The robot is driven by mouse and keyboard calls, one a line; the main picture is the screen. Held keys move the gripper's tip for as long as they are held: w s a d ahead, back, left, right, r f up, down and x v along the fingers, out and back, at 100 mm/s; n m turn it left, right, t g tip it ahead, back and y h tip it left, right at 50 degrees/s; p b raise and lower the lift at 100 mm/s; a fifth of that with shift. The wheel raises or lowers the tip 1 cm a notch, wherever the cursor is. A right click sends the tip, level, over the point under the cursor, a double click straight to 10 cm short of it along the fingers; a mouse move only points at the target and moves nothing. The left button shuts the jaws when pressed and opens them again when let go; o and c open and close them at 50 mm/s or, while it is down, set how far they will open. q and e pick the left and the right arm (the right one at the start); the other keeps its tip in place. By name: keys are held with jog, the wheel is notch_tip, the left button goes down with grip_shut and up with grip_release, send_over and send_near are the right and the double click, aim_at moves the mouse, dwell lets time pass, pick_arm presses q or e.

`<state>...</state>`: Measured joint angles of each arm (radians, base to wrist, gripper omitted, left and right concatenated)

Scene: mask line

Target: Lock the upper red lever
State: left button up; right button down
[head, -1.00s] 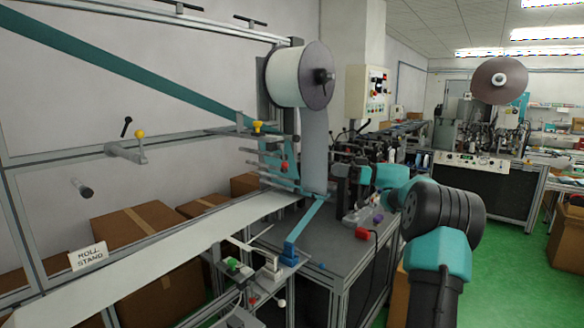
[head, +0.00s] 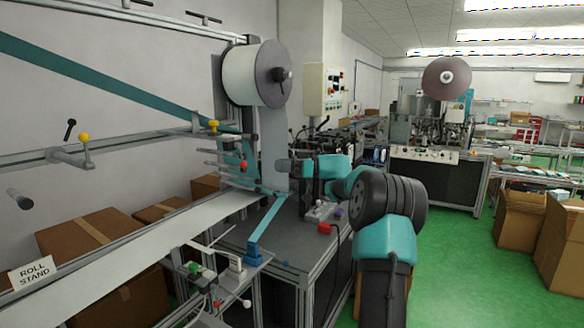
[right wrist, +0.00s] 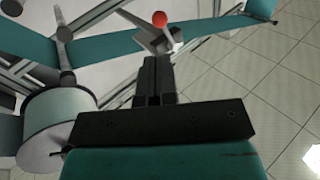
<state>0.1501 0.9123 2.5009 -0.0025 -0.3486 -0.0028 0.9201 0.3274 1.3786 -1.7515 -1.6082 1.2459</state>
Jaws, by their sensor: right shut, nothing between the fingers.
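The red-knobbed lever (right wrist: 160,20) shows in the right wrist view, with a grey bracket below its round red knob. It lies just beyond my right gripper (right wrist: 158,62), whose dark fingers are shut and empty. I see no clear contact between the fingertips and the lever. In the head view, a small red knob (head: 243,165) sits on the machine below the white roll; I cannot tell surely that it is the same one. My right gripper (head: 283,167) reaches left toward that area, its fingertips hard to make out. My left gripper is not in view.
The white roll (head: 252,76) hangs above the lever area, with its web running down. Yellow-knobbed levers (head: 84,138) stand on the rail at left. Cardboard boxes (head: 95,240) stand behind the long white web.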

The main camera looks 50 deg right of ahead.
jog(key=x, duration=0.8)
jog(key=shift+w+a, duration=0.1)
jog(key=m+t, duration=0.1)
jog(key=a+m, duration=0.1)
jog(key=m, duration=0.1)
jog(key=shift+a+f+t+y, duration=0.3)
jog(key=shift+a+t+y, duration=0.05)
jog(key=shift+t+y, duration=0.05)
jog(key=v, duration=1.4)
jog(key=shift+r, duration=0.15)
